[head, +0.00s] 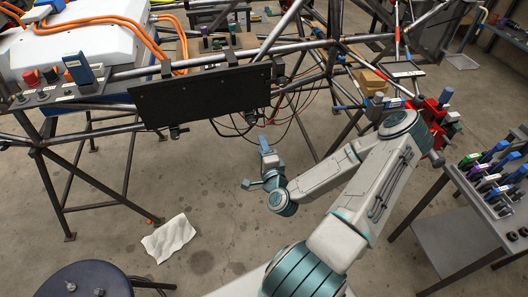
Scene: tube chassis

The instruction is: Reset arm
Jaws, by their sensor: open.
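My arm reaches up from the bottom of the head view, bends at the right and comes back toward the middle. My gripper (262,160) is at its end, in front of and below the black panel (200,95) on the tube chassis (110,130). I see it small and from behind; its jaws look apart and nothing shows between them. It appears clear of the chassis.
A tool cart (480,205) with several coloured-handled tools stands at the right. A dark round stool (85,280) is at the lower left. A white cloth (169,238) lies on the floor. Cables (300,100) hang behind the gripper. The floor below the gripper is clear.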

